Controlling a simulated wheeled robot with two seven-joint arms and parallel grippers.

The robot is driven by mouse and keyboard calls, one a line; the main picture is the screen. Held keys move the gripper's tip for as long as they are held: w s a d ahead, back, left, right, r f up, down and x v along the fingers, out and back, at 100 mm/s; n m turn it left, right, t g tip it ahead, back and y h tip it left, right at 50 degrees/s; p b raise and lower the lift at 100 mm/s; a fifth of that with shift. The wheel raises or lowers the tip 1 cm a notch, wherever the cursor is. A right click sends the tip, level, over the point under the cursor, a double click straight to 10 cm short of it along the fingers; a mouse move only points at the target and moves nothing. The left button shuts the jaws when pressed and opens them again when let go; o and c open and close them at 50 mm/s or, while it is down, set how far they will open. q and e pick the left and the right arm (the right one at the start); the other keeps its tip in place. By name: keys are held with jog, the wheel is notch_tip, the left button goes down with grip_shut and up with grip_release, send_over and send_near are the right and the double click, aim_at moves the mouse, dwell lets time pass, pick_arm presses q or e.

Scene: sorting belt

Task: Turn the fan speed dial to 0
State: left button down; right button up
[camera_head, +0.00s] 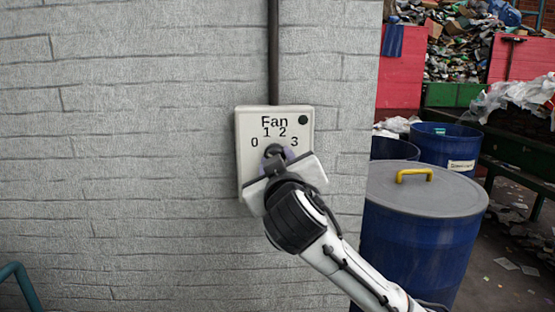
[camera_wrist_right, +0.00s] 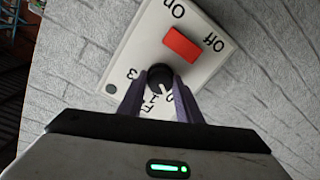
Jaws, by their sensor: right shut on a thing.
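The white fan panel (camera_head: 246,122) is fixed to the brick wall, labelled "Fan" with 0, 1, 2 and 3 around its dial. The dark round dial (camera_head: 274,150) is partly covered by my right gripper (camera_head: 276,158). In the right wrist view, the gripper's purple fingers (camera_wrist_right: 161,86) are shut on the black dial (camera_wrist_right: 158,73), one on each side. A pale mark shows on the dial's lower edge, but I cannot tell which number it points to. The panel (camera_wrist_right: 137,52) also carries a red On/Off switch (camera_wrist_right: 182,44), hidden in the head view. My left gripper is not in view.
A dark pipe (camera_head: 273,50) runs up the wall from the panel. A blue barrel (camera_head: 415,240) with a grey lid and yellow handle stands to the right, with more barrels behind. A teal rail (camera_head: 20,280) is at lower left. The wall left of the panel is clear.

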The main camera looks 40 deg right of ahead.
jog(key=shift+d+r, duration=0.1)
jog(key=shift+r, duration=0.15)
jog(key=o, duration=0.8)
jog(key=shift+o, duration=1.1)
jog(key=shift+w+f, duration=0.15)
jog(key=shift+f, duration=0.05)
jog(key=b+v, duration=0.1)
jog(key=v, duration=0.9)
